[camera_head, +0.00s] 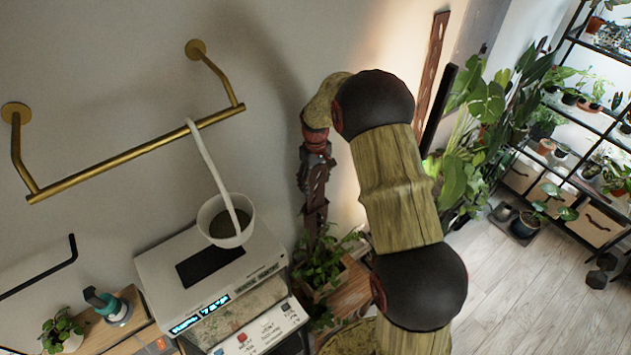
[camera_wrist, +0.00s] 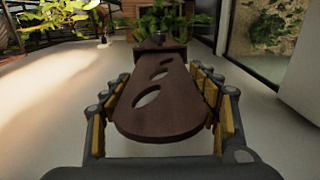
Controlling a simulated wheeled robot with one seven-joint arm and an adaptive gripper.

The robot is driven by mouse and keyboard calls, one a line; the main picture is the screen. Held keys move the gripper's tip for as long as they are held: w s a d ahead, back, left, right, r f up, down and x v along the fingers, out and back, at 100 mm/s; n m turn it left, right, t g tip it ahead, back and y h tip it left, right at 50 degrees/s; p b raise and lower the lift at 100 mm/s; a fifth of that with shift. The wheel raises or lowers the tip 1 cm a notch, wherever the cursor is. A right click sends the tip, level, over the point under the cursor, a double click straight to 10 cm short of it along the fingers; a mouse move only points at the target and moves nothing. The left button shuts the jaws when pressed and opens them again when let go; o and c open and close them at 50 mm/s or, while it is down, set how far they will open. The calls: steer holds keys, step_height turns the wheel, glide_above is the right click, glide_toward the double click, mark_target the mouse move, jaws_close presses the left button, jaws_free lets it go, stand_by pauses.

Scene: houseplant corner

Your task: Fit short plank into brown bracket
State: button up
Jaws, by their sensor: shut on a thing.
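My gripper (camera_head: 314,172) points down close to the wall in the head view. In the wrist view my gripper (camera_wrist: 160,77) has its fingers on both sides of a dark brown plank (camera_wrist: 165,122) with a rounded near end and oval holes. The plank also shows below my gripper in the head view (camera_head: 315,215). In the wrist view a brown crosswise block (camera_wrist: 160,48) sits at the plank's far end. I cannot tell whether this is the bracket, or whether it touches the plank.
A brass rail (camera_head: 135,155) is on the wall at left. A white machine (camera_head: 210,265) with a bowl (camera_head: 226,220) stands below it. A potted plant (camera_head: 322,265) is under my gripper. A brown holed strip (camera_head: 434,70) and a black bar (camera_head: 438,108) stand along the wall at right.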

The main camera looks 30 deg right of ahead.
steer(key=shift+f, duration=0.1)
stand_by(0.3)
steer(key=o, duration=1.7)
step_height(320, 180, up, 12)
stand_by(0.4)
